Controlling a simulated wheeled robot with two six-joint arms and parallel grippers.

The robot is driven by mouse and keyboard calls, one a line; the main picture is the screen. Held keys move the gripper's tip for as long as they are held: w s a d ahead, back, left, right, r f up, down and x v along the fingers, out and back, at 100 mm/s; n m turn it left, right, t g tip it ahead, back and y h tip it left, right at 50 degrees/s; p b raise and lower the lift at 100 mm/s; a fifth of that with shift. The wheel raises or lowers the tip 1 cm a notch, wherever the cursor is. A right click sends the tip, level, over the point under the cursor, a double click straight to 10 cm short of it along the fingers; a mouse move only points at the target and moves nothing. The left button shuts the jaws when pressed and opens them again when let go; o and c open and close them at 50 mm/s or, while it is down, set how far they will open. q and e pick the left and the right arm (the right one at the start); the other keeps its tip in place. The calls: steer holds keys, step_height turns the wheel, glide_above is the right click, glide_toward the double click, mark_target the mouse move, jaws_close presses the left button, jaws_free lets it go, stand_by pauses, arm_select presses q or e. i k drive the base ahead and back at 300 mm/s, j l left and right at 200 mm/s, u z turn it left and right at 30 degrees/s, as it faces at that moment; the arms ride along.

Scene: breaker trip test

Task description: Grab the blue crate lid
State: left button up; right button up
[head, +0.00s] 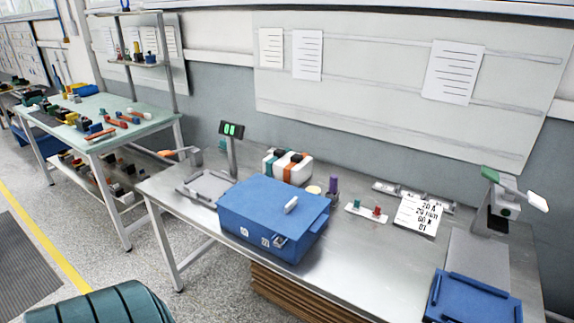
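A blue crate (262,234) stands on the metal bench, left of the bench's middle. Its blue lid (262,200) lies on top and looks closed. A pale handle (291,204) sits on the lid, and a small grey latch (279,241) shows at the crate's front. Small white labels are on the front face. Neither of my grippers is in view.
The metal bench (370,245) also holds a display stand (232,150), a white box with coloured stripes (287,165), terminals (366,211), a printed card (418,214), a lever press (503,205) and a blue tray-like object (470,300). Bare bench lies right of the crate.

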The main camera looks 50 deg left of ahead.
mark_target(287, 210)
steer(key=u, duration=1.55)
